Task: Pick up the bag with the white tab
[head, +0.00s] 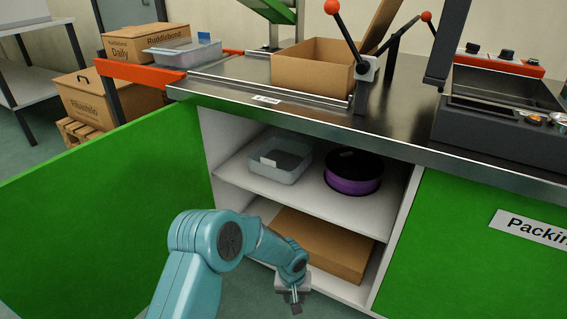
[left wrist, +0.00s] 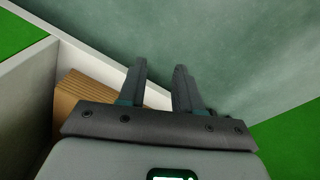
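A clear, tray-like container with a white tab (head: 280,161) sits on the upper shelf of the open cabinet, on the left side. I see no other bag shape there; the white tab shows at its front left. My left gripper (head: 294,300) is low in front of the cabinet, below the shelf and apart from the container. In the left wrist view its two fingers (left wrist: 159,85) are spread with nothing between them, over the floor. The container is not visible in the left wrist view. My right gripper is in neither view.
A purple spool (head: 353,172) stands right of the container on the upper shelf (head: 300,207). A flat cardboard box (head: 325,245) lies below. The open green door (head: 110,205) stands left. On the bench, another clear tray (head: 182,52) has a blue tab.

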